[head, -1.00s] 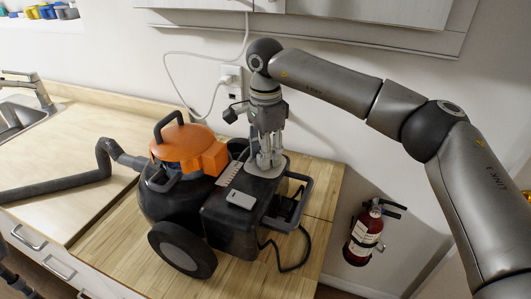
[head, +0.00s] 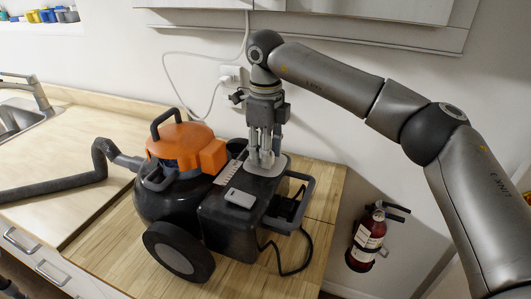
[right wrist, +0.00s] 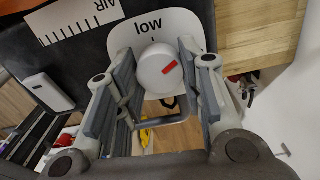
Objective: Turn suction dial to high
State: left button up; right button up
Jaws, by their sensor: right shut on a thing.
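The vacuum (head: 185,190) stands on the wooden counter, with a black body, an orange top and a pale dial plate on its box-shaped right part. In the right wrist view the suction dial (right wrist: 157,72) is a round white knob with a red mark on its upper right. The word "low" stands on the pale plate (right wrist: 125,38) above it. My right gripper (head: 266,158) points down over the plate, its fingers shut on the dial from both sides. A "high" label is not visible.
A grey hose (head: 70,183) runs left from the vacuum toward the sink (head: 15,118). A white cable hangs from the wall outlet behind my right wrist. A red fire extinguisher (head: 366,240) is on the wall at right. A small grey block (head: 240,198) lies on the black box.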

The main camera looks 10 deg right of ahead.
jog(key=m+b, duration=0.1)
jog(key=m, duration=0.4)
jog(key=shift+m, duration=0.4)
dwell(0.4)
jog(key=o, duration=1)
jog(key=shift+o, duration=0.2)
notch_tip(320, 180, up, 12)
